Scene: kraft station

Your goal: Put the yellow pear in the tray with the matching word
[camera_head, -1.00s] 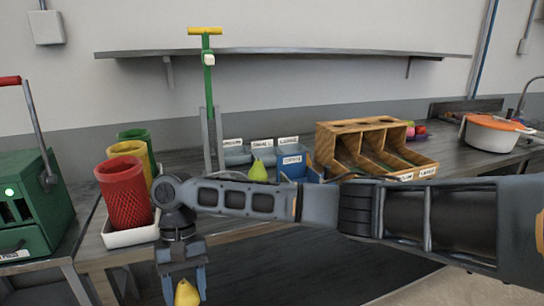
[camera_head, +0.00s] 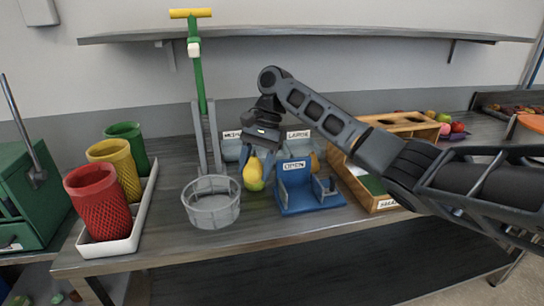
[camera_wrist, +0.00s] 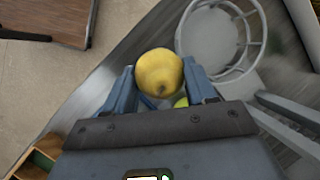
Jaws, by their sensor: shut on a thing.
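My gripper (camera_head: 257,168) is shut on the yellow pear (camera_head: 253,178) and holds it over the workbench. The pear also shows between the fingers in the wrist view (camera_wrist: 159,72). A yellow-green thing (camera_wrist: 181,103) shows partly behind the held pear there. Grey-blue trays with word signs stand at the back of the bench. The left tray (camera_head: 231,152) has a sign partly covered by my gripper; the right tray (camera_head: 298,149) reads LARGE. The sign between them is hidden by my gripper.
A grey basket (camera_head: 212,208) under a green press stands just left of my gripper. A blue fixture marked OPEN (camera_head: 300,197) stands to the right, near a wooden bin (camera_head: 383,199). Red, yellow and green cups stand on a white tray (camera_head: 112,246) at left.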

